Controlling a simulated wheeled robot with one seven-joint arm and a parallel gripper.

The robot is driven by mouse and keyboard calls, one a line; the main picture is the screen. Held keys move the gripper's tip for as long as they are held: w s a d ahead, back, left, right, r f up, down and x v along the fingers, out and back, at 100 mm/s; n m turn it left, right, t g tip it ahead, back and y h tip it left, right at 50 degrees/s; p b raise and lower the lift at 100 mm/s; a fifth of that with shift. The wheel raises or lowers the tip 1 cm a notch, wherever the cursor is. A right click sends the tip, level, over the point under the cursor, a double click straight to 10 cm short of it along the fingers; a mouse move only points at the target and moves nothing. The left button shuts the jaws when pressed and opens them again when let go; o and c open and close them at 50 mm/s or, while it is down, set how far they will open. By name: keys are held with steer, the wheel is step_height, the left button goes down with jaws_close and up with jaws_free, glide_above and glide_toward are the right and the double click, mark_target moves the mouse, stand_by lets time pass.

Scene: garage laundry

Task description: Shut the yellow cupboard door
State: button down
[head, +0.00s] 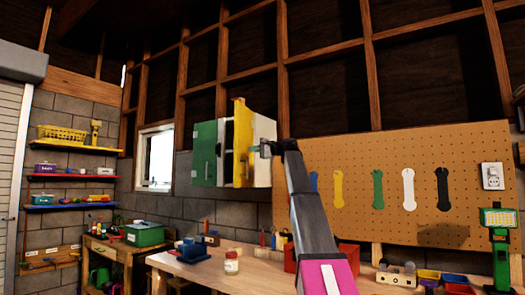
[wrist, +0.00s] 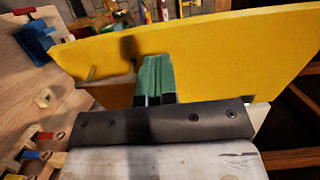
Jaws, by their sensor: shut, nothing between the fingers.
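The yellow cupboard door (head: 243,141) stands open on the wall cupboard (head: 264,150) in the head view, swung out from its front. The cupboard's green door (head: 203,153) is to its left. In the wrist view the yellow door (wrist: 215,55) fills the upper middle, with a bar handle (wrist: 105,80) near its left end. My gripper (wrist: 155,62) is shut and empty, its green fingertips right at the door's face; I cannot tell whether they touch it. In the head view my gripper (head: 266,148) is just right of the yellow door, partly hidden by my arm.
A pegboard (head: 430,150) with coloured tools covers the wall to the right. A window (head: 157,157) is left of the cupboard.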

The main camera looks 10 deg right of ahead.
mark_target(237, 150)
steer(key=x, duration=0.6)
stand_by(0.3)
